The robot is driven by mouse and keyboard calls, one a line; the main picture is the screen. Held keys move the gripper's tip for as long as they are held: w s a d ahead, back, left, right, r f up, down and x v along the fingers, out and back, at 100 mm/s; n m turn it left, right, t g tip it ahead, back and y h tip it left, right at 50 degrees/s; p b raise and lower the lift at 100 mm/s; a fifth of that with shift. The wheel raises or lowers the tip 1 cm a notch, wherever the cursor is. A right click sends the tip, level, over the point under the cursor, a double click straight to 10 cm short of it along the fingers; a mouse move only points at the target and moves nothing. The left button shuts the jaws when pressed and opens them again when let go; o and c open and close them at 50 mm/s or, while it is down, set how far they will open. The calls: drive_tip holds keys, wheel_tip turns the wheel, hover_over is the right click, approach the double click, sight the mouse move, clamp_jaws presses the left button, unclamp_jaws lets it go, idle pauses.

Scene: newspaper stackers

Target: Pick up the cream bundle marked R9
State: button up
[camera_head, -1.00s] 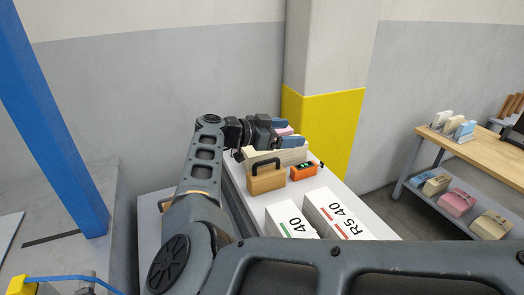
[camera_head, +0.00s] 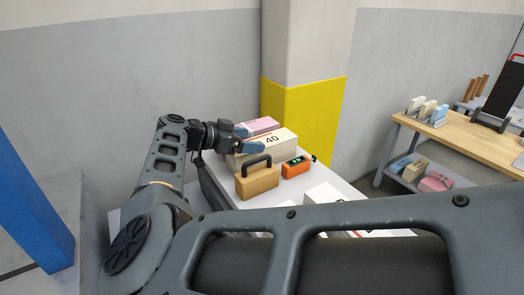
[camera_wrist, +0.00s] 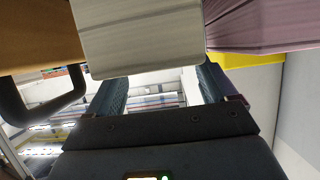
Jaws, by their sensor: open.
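A cream bundle (camera_head: 282,142) lies on the light table, with "40" readable on it; any mark before that is hidden by a finger. My gripper (camera_head: 247,139) is open, its blue fingers over the left end of this bundle. In the wrist view a cream block (camera_wrist: 140,35) fills the top middle, just beyond the spread fingertips of my gripper (camera_wrist: 162,85). Whether the fingers touch it I cannot tell. I cannot read R9 anywhere.
A pink bundle (camera_head: 262,125) lies just behind the cream one. A tan case (camera_head: 258,182) with a dark handle and an orange device (camera_head: 297,167) stand in front. A white bundle (camera_head: 322,196) is partly hidden by my arm. A yellow-painted pillar (camera_head: 305,120) rises behind.

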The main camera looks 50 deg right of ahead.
sight(281, 144)
drive_tip(key=shift+x, duration=1.55)
clamp_jaws()
drive_tip(key=shift+r, duration=0.1)
